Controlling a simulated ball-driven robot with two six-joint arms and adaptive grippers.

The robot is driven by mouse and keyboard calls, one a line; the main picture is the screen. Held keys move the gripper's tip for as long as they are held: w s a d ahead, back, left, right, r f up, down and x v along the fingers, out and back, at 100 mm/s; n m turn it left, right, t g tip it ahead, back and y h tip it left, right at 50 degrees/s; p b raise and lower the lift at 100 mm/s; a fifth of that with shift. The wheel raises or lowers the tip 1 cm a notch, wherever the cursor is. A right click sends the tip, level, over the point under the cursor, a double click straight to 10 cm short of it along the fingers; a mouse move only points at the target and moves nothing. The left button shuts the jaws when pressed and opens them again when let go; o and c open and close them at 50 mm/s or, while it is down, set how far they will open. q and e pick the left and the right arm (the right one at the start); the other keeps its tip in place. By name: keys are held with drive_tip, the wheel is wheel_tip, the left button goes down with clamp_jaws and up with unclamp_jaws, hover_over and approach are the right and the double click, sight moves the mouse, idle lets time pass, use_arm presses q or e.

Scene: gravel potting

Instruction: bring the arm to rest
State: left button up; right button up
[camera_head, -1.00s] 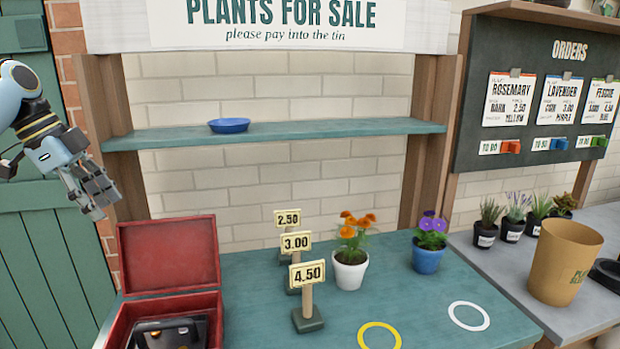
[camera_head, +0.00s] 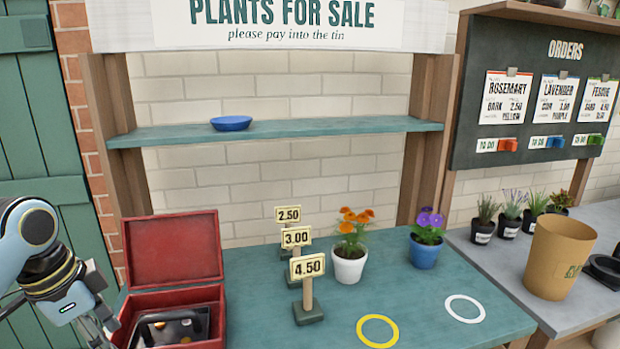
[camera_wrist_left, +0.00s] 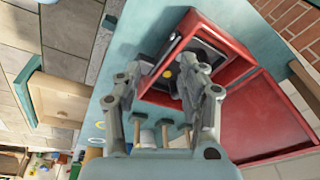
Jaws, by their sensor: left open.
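My left arm comes in at the lower left of the head view. Its gripper (camera_head: 103,325) is low, just left of the red cash box (camera_head: 168,299), and partly cut off by the bottom edge. In the left wrist view the two fingers (camera_wrist_left: 158,82) are spread apart with nothing between them. The open red box (camera_wrist_left: 235,75) lies beyond the fingertips there, with its dark tray (camera_wrist_left: 208,60) inside. My right gripper is not in view.
Price signs (camera_head: 307,267) stand right of the box on the teal table (camera_head: 440,295). A white pot (camera_head: 349,266) and a blue pot (camera_head: 425,252) hold flowers. A blue saucer (camera_head: 231,123) sits on the shelf (camera_head: 330,130). The table's front right has yellow and white rings.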

use_arm(q)
drive_tip(key=s+d+r+n+t+y, duration=0.15)
drive_tip(key=s+n, duration=0.25)
drive_tip(key=s, duration=0.7)
drive_tip(key=s+d+n+y, duration=0.15)
drive_tip(key=s+n, duration=0.35)
drive_tip(key=s, duration=0.7)
wheel_tip(320, 180, down, 32)
drive_tip(key=a+g+b, duration=0.1)
drive_tip(key=a+b, duration=0.1)
drive_tip(key=b, duration=0.5)
drive_tip(key=s+f+g+b, duration=0.1)
drive_tip(key=s+f+b, duration=0.2)
drive_tip(key=s+f, duration=0.7)
drive_tip(key=s+f+h+b, duration=0.1)
drive_tip(key=s+f+b, duration=0.3)
drive_tip(key=s+f, duration=0.6)
wheel_tip(320, 180, down, 5)
drive_tip(key=shift+a+r+g, duration=0.1)
drive_tip(key=shift+a+g, duration=0.25)
drive_tip(key=shift+a, duration=0.05)
